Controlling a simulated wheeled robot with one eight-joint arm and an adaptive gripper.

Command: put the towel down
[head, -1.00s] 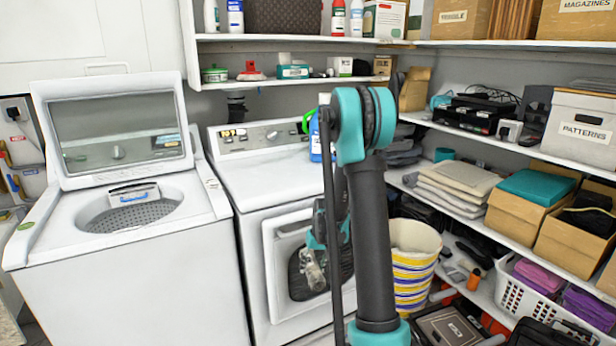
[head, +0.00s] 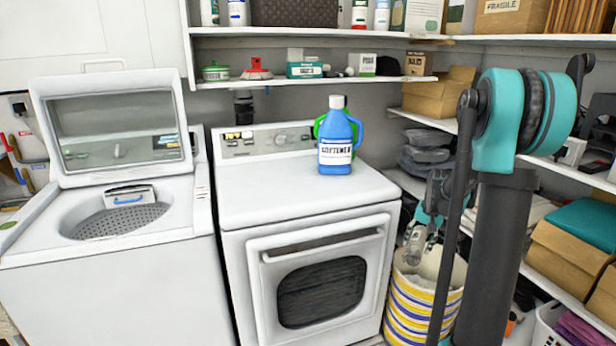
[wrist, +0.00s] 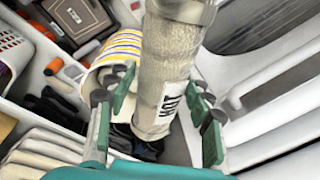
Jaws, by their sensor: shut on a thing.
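A rolled beige-grey towel (wrist: 172,65) with a white striped label stands between the green finger pads in the wrist view. My gripper (wrist: 165,90) is shut on it. In the head view my gripper (head: 420,228) hangs to the right of the dryer, in front of or over the striped basket. The thing in it is a small pale shape there, partly hidden by my arm.
The basket (head: 410,315), striped yellow, white and blue, stands right of the dryer (head: 240,235). Loaded shelves line the right wall.

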